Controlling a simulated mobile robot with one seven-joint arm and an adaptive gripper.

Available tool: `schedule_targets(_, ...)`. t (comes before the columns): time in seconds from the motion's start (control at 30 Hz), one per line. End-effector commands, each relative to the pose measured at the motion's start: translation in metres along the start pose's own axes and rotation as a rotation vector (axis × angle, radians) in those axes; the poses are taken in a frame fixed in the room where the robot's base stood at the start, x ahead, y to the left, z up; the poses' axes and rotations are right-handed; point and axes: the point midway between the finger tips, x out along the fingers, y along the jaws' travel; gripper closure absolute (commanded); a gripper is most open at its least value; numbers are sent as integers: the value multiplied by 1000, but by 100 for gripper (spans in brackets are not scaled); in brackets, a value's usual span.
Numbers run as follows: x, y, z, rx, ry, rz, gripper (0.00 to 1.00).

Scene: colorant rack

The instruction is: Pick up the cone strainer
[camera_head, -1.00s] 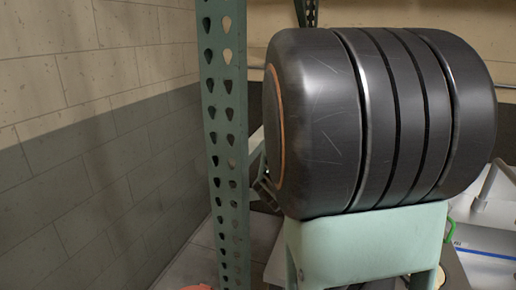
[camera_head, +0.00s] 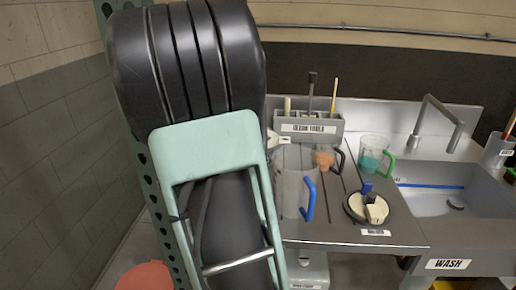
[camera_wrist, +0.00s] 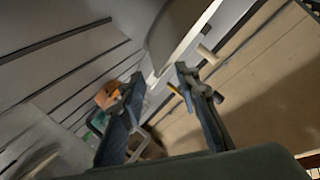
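I cannot pick out the cone strainer for certain in either view. A small orange piece (camera_head: 323,158) sits at a dark-handled cup on the steel bench in the head view. An orange thing also shows in the wrist view (camera_wrist: 108,95), near the left finger; it is too blurred to name. My gripper (camera_wrist: 158,75) is open, with a clear gap between its two dark fingers and nothing held.
On the steel bench (camera_head: 340,230) stand a clear pitcher with blue handle (camera_head: 294,180), a green-handled cup (camera_head: 372,155), a round dark dish (camera_head: 372,208) and a clean-tools holder (camera_head: 306,122). A sink (camera_head: 440,200) lies right. A perforated green post (camera_head: 108,8) stands left.

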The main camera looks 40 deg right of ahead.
Motion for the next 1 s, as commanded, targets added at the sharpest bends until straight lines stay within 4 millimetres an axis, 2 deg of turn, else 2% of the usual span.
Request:
schedule_targets(0.1, 21, 1, 0, 0, 4, 2, 70)
schedule_targets(0.2, 34, 1, 0, 1, 2, 2, 70)
schedule_targets(0.5, 40, -1, -1, 1, 0, 0, 70)
schedule_targets(0.53, 40, -1, -1, 1, 0, 0, 71)
schedule_targets(0.8, 39, -1, -1, 0, 0, 0, 100)
schedule_targets(1.0, 39, 0, -1, 1, 0, 0, 100)
